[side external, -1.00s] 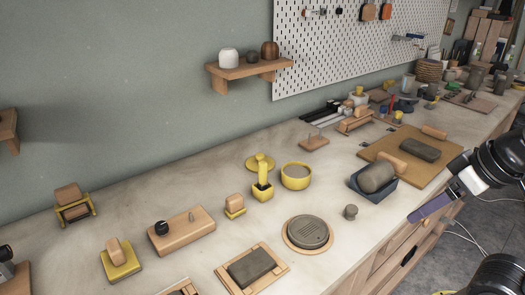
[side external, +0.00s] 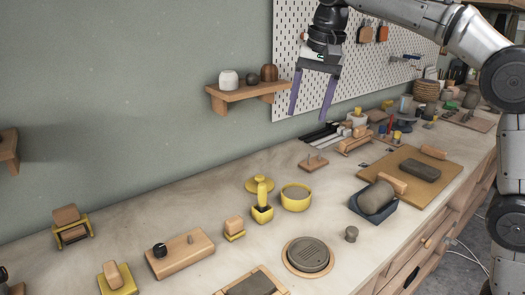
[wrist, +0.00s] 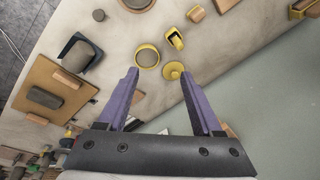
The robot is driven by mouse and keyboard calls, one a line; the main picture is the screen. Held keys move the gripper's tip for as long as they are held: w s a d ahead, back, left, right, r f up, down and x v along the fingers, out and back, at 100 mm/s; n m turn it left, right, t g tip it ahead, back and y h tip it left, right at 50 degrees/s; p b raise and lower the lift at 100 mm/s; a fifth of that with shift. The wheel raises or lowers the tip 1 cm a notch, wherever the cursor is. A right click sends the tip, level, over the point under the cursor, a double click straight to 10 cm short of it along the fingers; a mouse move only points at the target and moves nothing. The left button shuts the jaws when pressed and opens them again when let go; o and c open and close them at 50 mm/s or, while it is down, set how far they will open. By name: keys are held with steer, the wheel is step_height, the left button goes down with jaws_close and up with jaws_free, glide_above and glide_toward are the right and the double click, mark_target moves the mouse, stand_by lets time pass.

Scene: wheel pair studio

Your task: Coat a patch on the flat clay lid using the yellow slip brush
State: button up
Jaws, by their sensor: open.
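The yellow slip brush (side external: 261,191) stands upright in a small yellow holder (side external: 262,214) on the bench; it also shows in the wrist view (wrist: 175,38). A yellow bowl of grey slip (side external: 295,198) stands just right of it, and a round yellow lid-like disc (side external: 257,184) lies behind it. The flat clay lid (side external: 308,255), round and grey with grooves, lies on a round wooden board nearer the front edge. My gripper (side external: 308,116) has purple fingers spread apart, empty, high above the back of the bench and pointing down. It also shows in the wrist view (wrist: 165,72).
A blue cradle with a clay lump (side external: 376,198) and a small grey knob (side external: 351,234) stand right of the lid. A wooden block with a black knob (side external: 180,254) lies left. A wall shelf (side external: 247,94) is beside my gripper in the side view.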

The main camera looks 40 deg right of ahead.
steer(key=w+a+f+g, duration=0.1)
steer(key=w+a+f, duration=0.1)
steer(key=w+f, duration=0.55)
steer(key=g, duration=0.1)
glide_above(262, 205)
steer(key=f, duration=0.4)
steer(key=d+f, duration=0.1)
steer(key=f, duration=0.1)
steer(key=shift+w+f, duration=0.3)
steer(key=shift+w, duration=0.1)
step_height(262, 205, down, 14)
steer(key=shift+a+r, duration=0.1)
steer(key=shift+r, duration=0.05)
jaws_close()
steer(key=c, duration=0.8)
jaws_free()
jaws_close()
steer(key=shift+r, duration=0.1)
